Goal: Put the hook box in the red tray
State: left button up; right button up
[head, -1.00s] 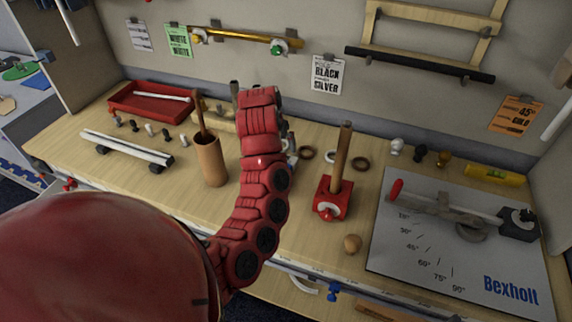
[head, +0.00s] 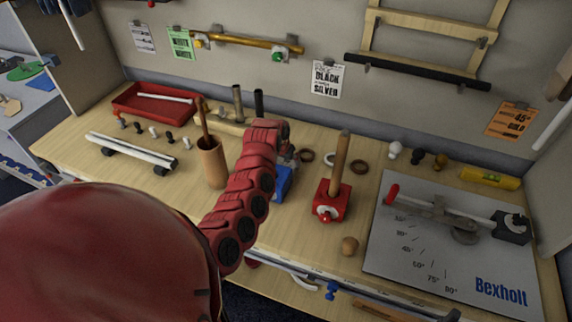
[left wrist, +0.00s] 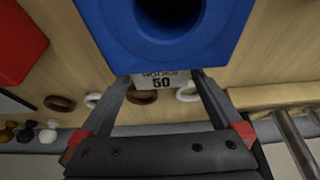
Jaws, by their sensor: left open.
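The hook box is a blue box (head: 283,183) on the table, partly hidden behind my left arm in the head view. My right gripper is not in view.
A wooden cup (head: 211,165) with a handle in it stands left of my arm. A red block (head: 330,204) with a wooden post stands to the right. Several small pegs lie before the tray. Dark upright cylinders (head: 238,103) stand behind my wrist. Rings (head: 306,155) lie behind the box.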

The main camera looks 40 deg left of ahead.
pick_arm(q)
jog(key=shift+x, duration=1.45)
jog(key=shift+s, duration=0.1)
jog(key=c, duration=1.1)
jog(key=shift+r, duration=0.1)
